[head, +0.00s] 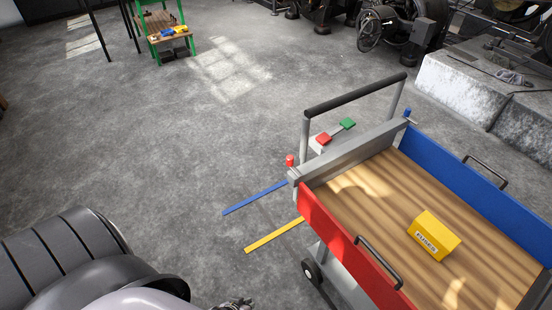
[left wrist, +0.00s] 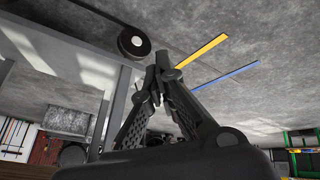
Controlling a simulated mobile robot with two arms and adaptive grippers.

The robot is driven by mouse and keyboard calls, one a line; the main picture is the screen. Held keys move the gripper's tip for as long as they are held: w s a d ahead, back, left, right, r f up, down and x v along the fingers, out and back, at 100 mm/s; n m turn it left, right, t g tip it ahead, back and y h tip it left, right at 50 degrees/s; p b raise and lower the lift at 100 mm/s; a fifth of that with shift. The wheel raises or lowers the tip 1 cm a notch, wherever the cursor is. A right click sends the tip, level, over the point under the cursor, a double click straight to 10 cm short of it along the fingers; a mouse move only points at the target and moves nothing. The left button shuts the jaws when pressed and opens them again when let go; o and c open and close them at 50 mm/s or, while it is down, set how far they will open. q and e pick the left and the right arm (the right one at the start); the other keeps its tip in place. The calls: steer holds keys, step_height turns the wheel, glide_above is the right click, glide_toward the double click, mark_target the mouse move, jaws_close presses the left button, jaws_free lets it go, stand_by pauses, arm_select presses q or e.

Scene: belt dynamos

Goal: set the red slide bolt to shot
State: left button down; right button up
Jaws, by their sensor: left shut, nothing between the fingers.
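The red slide bolt (head: 290,161) shows in the head view as a small red knob standing at the left corner of the cart, where the grey end board (head: 345,156) meets the red side panel (head: 347,248). How far the bolt is slid is too small to tell. My left gripper (head: 237,304) is at the bottom edge of the head view, well below the bolt and left of the cart. In the left wrist view (left wrist: 158,70) its fingertips meet, shut and empty. The bolt does not show clearly there. My right gripper is in neither view.
The wood-floored cart (head: 335,190) carries a yellow box (head: 433,236); a blue bolt (head: 407,113) stands at its far corner. A push handle (head: 356,94) rises behind the end board. Blue and yellow floor strips (head: 254,198) lie left of it.

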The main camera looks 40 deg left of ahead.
arm_select(q)
steer(key=w+a+r+n+t+y, duration=0.1)
steer(key=w+a+r+n+t, duration=0.25)
steer(key=w+r, duration=0.35)
steer(key=w+a+r+n+t, duration=0.2)
steer(key=w+r+n, duration=0.2)
steer(key=w+r, duration=0.4)
steer(key=w+a+r+n+t+y, duration=0.1)
steer(key=w+a+r+n+t, duration=0.1)
steer(key=r, duration=0.5)
steer(key=w+a+r+n+t+y, duration=0.1)
steer(key=w+a+r+n+t, duration=0.1)
steer(key=r, duration=0.6)
steer(key=w+a+r+n+t, duration=0.2)
steer(key=w+a+r+n, duration=0.1)
steer(key=r, duration=0.5)
steer(key=shift+r+n+y, duration=0.2)
steer(key=shift+n+y, duration=0.2)
steer(key=shift+n, duration=0.15)
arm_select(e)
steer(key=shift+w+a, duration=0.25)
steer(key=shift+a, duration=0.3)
